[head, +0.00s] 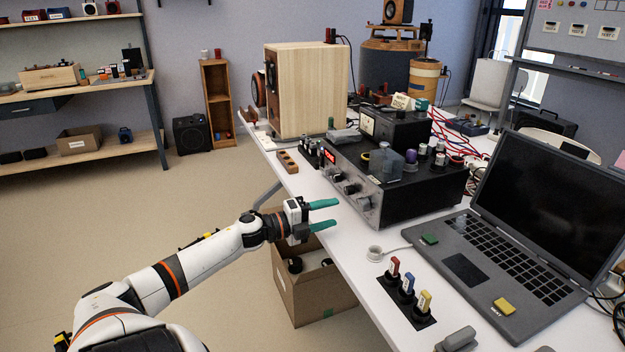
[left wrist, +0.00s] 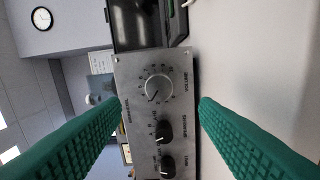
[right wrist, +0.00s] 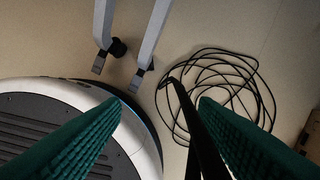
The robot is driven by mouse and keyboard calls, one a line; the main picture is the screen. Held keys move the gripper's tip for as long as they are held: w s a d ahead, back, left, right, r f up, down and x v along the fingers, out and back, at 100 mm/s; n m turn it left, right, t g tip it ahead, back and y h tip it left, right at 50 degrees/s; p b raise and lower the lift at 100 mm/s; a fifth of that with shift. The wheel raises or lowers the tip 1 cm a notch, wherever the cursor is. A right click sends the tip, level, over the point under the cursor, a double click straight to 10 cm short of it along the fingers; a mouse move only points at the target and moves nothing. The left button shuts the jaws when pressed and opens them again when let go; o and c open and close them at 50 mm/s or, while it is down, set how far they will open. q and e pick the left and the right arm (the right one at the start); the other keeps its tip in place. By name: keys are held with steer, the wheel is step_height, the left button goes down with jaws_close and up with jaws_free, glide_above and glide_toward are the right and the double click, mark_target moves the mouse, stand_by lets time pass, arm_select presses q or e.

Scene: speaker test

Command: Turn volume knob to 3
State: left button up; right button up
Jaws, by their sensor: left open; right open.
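The silver volume knob (left wrist: 158,88) sits on the grey front panel (left wrist: 135,70) of a black amplifier. In the left wrist view a dark pointer line runs toward its lower left; I cannot read the number it marks. The amplifier (head: 425,195) stands on the white table in the head view, and the knob (head: 366,204) is near its right front end. My left gripper (head: 333,214) is open and empty, in front of the panel and apart from it. The knob appears between its green fingers (left wrist: 160,103). My right gripper (right wrist: 160,103) is open and empty, over the floor.
Two smaller black knobs (left wrist: 164,131) line up beside the volume knob. A cardboard box (head: 308,295) is below the table edge. A black cable coil (right wrist: 240,75) lies on the floor.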

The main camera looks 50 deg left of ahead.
arm_select(q)
steer(key=shift+v, duration=1.95)
arm_select(e)
steer(key=shift+s+f, duration=0.65)
steer(key=shift+f, duration=0.35)
steer(key=shift+s, duration=0.1)
